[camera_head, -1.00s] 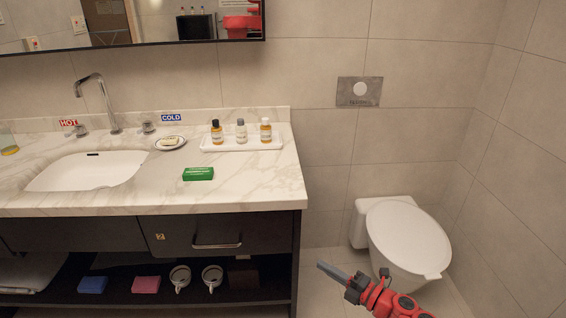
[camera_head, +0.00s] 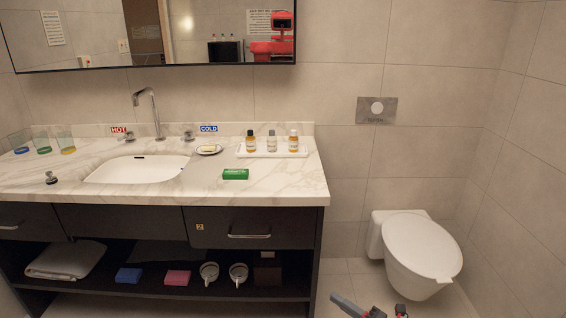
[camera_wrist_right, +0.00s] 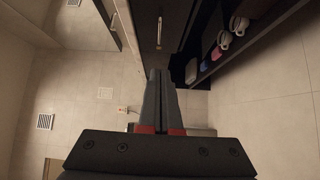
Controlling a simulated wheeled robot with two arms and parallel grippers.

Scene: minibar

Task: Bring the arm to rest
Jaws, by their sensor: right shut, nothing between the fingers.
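My right gripper (camera_head: 343,303) shows at the bottom edge of the head view, in front of the toilet and right of the vanity. Only its grey fingers and a bit of the wrist are in the frame. In the right wrist view its two grey fingers (camera_wrist_right: 158,75) lie together, shut and empty, above the tiled floor. My left gripper is not in view.
The vanity counter (camera_head: 290,188) holds bottles on a tray, a green box and glasses. Its lower shelf (camera_head: 220,291) holds a towel, sponges and two cups. The toilet (camera_head: 420,250) stands at right.

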